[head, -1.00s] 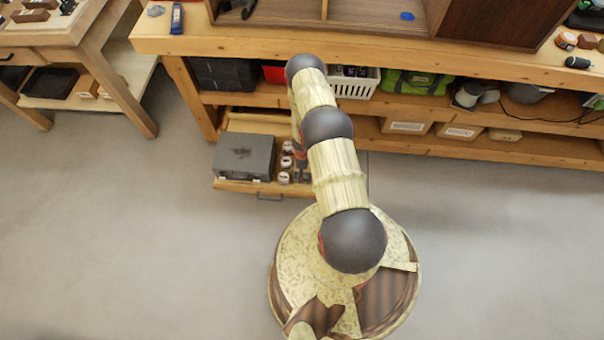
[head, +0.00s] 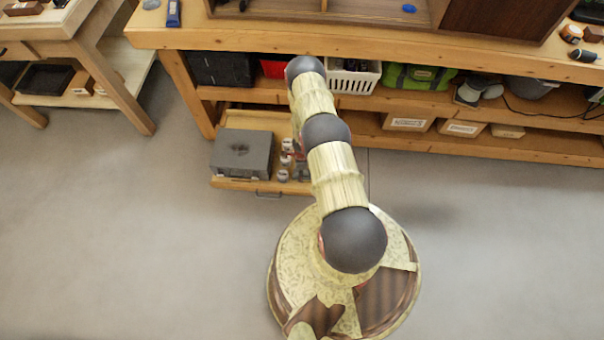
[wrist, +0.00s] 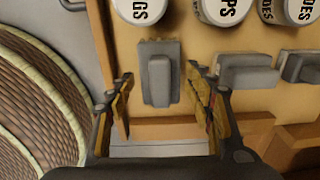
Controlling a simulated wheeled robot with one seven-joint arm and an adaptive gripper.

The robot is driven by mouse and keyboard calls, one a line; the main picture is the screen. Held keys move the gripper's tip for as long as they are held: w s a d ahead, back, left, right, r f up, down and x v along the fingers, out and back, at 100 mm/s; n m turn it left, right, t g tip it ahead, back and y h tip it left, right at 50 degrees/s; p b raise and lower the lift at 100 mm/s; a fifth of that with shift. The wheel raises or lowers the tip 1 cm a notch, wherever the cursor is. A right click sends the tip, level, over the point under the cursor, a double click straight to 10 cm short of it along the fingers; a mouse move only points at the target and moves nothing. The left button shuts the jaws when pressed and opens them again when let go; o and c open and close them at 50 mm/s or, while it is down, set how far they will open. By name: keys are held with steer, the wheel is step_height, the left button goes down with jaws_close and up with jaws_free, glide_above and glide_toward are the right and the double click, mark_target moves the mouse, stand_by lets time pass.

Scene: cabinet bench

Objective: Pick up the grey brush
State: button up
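In the wrist view a grey brush-like block (wrist: 158,82) with a raised grip along its middle lies in a wooden drawer (wrist: 200,40). My gripper (wrist: 159,78) is open, with one finger to the left and one to the right of this block. I see a gap on both sides, and nothing is held. Two more grey blocks, one nearer (wrist: 247,73) and one farther right (wrist: 302,67), lie beside it. In the head view my arm hides the gripper and the brush.
White-lidded jars (wrist: 143,8) with black lettering stand just beyond the brush. The open drawer (head: 230,184) also holds a grey case (head: 242,153). The bench (head: 400,42) overhangs it, with a white basket (head: 354,80) on the shelf. The floor to the left is clear.

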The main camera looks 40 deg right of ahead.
steer(key=c, duration=1)
steer(key=shift+c, duration=0.3)
steer(key=shift+r, duration=0.1)
step_height(320, 180, up, 3)
steer(key=shift+r+p, duration=0.15)
steer(key=shift+p, duration=0.65)
steer(key=p, duration=0.1)
steer(key=s+r+p, duration=0.1)
steer(key=shift+s+r+p, duration=0.15)
steer(key=shift+r+p, duration=0.15)
steer(key=s+a+r+p, duration=0.1)
steer(key=s+r+p, duration=0.4)
steer(key=s+r, duration=0.3)
steer(key=shift+s+p, duration=0.3)
steer(key=shift+s, duration=2)
